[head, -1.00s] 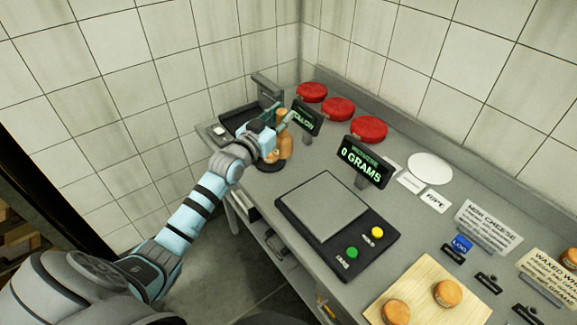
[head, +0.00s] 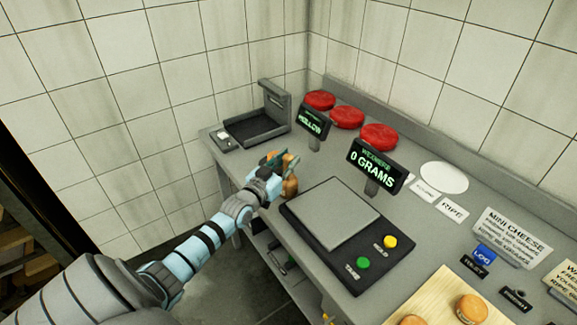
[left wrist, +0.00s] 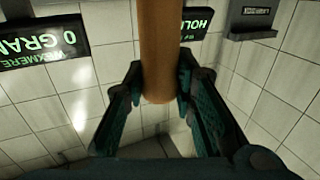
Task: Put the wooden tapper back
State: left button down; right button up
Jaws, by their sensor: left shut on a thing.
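The wooden tapper (head: 291,187) is in my left gripper (head: 281,165), near the front left part of the counter, left of the scale. In the left wrist view my left gripper (left wrist: 158,88) has its two dark fingers closed on either side of the tapper's brown round shaft (left wrist: 160,45). The lower end of the shaft shows between the fingers; its upper part runs out of the picture. The dark round base seen earlier by the tapper is not clearly visible now, so I cannot tell whether the tapper touches it. My right gripper is not in view.
The scale (head: 330,212) stands right of the gripper, with a display (head: 374,168) reading 0 GRAMS behind it. A smaller display (head: 313,122), a black tray device (head: 258,128) and red cheese wheels (head: 347,117) stand further back. A wooden board (head: 420,300) is at front right.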

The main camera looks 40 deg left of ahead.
pick_arm(q)
jog(key=shift+f, duration=0.1)
jog(key=c, duration=1.3)
grip_release()
jog(key=shift+c, duration=0.2)
jog(key=shift+r, duration=0.3)
jog(key=s+p, duration=0.5)
jog(key=shift+d+r, duration=0.25)
jog(key=s+p, duration=0.2)
jog(key=s, duration=0.5)
jog(key=shift+d+f, duration=0.35)
